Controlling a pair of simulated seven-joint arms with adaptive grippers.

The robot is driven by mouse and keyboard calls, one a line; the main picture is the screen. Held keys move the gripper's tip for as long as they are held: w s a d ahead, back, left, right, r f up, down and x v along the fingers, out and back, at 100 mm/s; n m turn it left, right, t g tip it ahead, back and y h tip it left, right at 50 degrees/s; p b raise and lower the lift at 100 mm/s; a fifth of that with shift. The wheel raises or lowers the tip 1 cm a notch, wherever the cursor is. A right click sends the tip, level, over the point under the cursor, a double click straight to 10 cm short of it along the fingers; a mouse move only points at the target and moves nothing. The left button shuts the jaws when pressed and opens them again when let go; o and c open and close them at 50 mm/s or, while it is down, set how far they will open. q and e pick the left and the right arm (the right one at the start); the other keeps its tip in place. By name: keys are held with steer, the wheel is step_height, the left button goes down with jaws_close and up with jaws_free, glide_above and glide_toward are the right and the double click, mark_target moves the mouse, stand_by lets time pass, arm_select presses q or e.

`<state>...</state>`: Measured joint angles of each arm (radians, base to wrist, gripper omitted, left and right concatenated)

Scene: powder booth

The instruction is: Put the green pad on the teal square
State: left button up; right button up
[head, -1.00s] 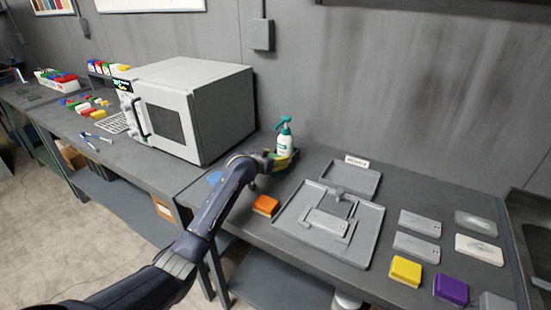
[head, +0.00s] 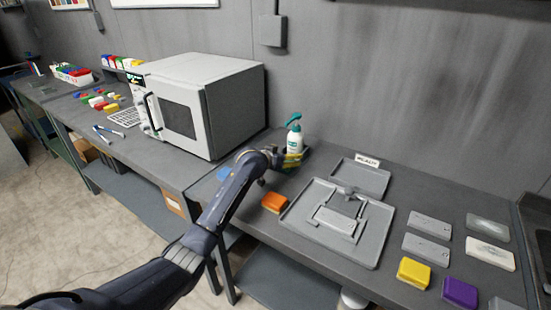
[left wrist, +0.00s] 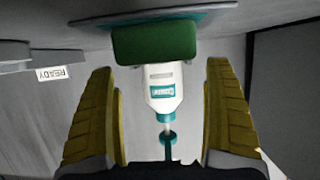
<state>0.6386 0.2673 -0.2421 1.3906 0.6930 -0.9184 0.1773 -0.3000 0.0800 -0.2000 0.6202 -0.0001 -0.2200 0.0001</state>
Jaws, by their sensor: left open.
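The green pad (left wrist: 155,43) shows in the left wrist view, which is upside down, in front of a white spray bottle (left wrist: 163,85). It rests on a flat teal sheet (left wrist: 210,17), which may be the teal square; only its edges show. My left gripper (left wrist: 163,95) is open, its yellow fingers apart, with the pad beyond and between them and nothing held. In the head view my left gripper (head: 293,158) is low over the bench by the bottle (head: 294,138), and the pad cannot be made out there. My right gripper is not in view.
A blue square (head: 223,173) lies left of my left arm. An orange pad (head: 275,202) lies just in front of the gripper. A grey tray fixture (head: 375,247) stands to the right, with yellow (head: 414,272) and purple (head: 460,292) pads beyond. A white oven (head: 215,105) stands left.

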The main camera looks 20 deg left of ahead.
arm_select(q)
steer(key=v, duration=1.2)
